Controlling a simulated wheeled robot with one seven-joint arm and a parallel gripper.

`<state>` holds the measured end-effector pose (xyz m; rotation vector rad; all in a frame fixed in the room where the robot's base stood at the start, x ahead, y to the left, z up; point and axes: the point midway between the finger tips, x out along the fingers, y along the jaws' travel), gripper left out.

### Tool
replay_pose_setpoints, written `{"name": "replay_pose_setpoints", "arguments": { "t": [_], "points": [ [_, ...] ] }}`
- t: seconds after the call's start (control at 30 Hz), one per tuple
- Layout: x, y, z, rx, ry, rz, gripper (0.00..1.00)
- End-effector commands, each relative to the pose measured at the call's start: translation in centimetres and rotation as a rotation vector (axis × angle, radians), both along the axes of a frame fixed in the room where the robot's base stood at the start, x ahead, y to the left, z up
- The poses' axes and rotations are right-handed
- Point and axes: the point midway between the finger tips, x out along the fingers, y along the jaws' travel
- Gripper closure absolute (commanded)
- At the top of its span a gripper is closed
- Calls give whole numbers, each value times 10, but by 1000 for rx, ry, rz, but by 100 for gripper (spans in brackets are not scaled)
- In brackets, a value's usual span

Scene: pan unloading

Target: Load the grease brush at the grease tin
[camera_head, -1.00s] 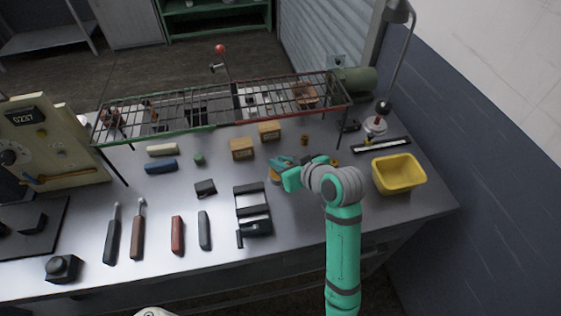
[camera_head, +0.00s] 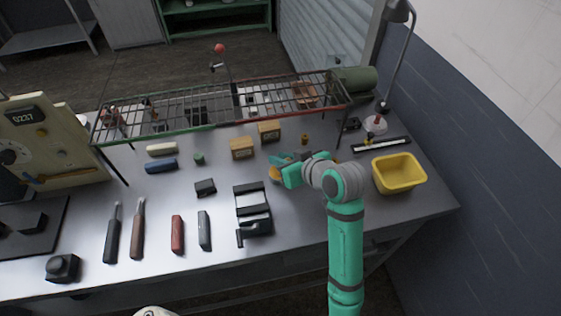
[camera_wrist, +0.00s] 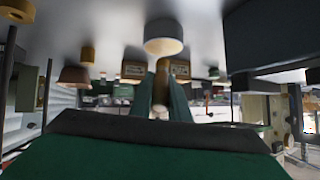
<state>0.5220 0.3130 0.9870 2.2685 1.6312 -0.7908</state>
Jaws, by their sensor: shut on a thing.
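The wrist view is upside down, with the bench top along its upper edge. My gripper (camera_head: 284,173) reaches in from the right over the middle of the bench, right of the black vise-like block. Its two green fingers, also seen in the wrist view (camera_wrist: 162,95), are shut on a slim piece, which I take to be the grease brush (camera_wrist: 162,84); it is mostly hidden by the fingers.
A black vise-like block (camera_head: 252,205) is close on the left. A yellow bin (camera_head: 398,174) stands right of my arm. Several handled tools (camera_head: 137,230) lie front left.

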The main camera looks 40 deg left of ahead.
Motion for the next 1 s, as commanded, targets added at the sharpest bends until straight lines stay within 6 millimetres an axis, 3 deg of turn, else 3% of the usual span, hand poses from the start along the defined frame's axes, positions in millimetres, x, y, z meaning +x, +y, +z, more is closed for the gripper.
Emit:
{"name": "replay_pose_setpoints", "arguments": {
  "t": [0.7,1.0],
  "points": [
    [-1,1,49,0,-1,3,100],
    [-1,0,55,0,0,1,100]
  ]
}}
